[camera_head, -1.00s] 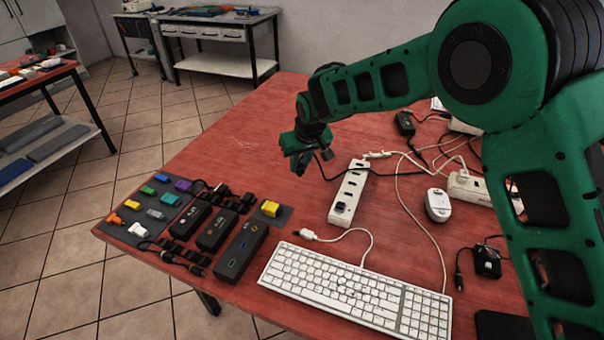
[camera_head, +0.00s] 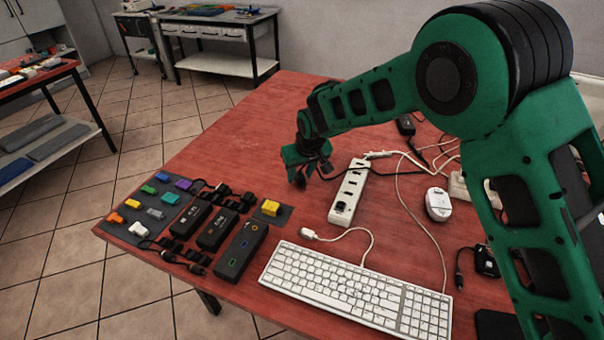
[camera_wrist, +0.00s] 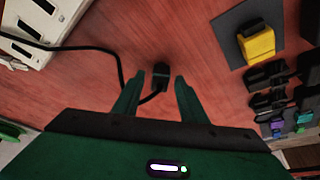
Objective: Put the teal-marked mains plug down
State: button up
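A black plug (camera_wrist: 161,76) on a black cable shows in the wrist view, between the two green fingers of my gripper (camera_wrist: 159,80). Red table shows on both sides of the plug, so the fingers stand apart from it and are open. The plug appears to be at the tabletop; no teal mark is visible on it. In the head view my gripper (camera_head: 306,170) is low over the red table, left of the white power strip (camera_head: 348,193). The plug cannot be made out clearly there.
The power strip also shows in the wrist view (camera_wrist: 62,12). A yellow block (camera_head: 271,208) on a dark pad and several black boxes lie to the left. A white keyboard (camera_head: 357,290) and mouse (camera_head: 438,204) are nearer and right. The table beyond my gripper is clear.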

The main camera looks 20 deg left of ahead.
jog(key=v, duration=1.2)
jog(key=shift+r, duration=0.15)
